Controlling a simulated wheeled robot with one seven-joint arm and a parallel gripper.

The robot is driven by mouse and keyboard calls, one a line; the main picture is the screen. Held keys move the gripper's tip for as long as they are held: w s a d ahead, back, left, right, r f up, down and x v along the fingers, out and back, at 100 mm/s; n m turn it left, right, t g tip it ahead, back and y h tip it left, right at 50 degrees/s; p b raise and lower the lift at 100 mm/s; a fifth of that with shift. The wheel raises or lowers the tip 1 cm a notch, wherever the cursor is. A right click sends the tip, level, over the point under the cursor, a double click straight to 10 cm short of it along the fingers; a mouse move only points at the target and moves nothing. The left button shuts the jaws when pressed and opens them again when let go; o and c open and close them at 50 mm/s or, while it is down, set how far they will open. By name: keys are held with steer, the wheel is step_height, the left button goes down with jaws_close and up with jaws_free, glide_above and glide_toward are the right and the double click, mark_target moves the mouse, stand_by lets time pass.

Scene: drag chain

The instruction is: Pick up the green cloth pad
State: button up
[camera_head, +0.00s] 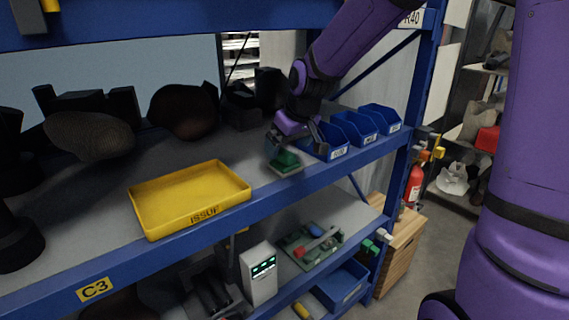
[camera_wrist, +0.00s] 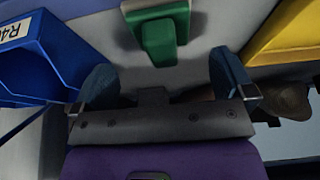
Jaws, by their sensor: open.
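In the wrist view the green pad (camera_wrist: 158,40) is at the top centre, a little beyond the fingertips. My gripper (camera_head: 296,144) is above and just behind the pad in the head view. In the wrist view my gripper (camera_wrist: 164,72) is open, with its two blue fingers spread wide and nothing between them. The fingers are apart from the pad.
A yellow tray (camera_head: 190,198) marked ISSUF stands left of the pad. Blue bins (camera_head: 352,130) stand close on the right. Dark bulky objects (camera_head: 185,108) stand at the back. A shelf below holds a white device (camera_head: 260,273). Bare shelf lies between pad and tray.

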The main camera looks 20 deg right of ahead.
mark_target(284, 151)
steer(key=shift+x, duration=2.65)
steer(key=shift+s+a, duration=0.15)
steer(key=shift+s, duration=0.05)
steer(key=shift+c, duration=0.2)
steer(key=c, duration=1.1)
steer(key=shift+o, duration=0.2)
steer(key=shift+r, duration=0.1)
steer(key=shift+r, duration=0.55)
steer(key=v, duration=0.2)
steer(key=shift+s+a+r, duration=0.1)
steer(key=shift+s+r, duration=0.1)
steer(key=shift+r, duration=0.1)
steer(key=s+r, duration=0.1)
steer(key=s, duration=1.4)
steer(key=shift+a, duration=0.4)
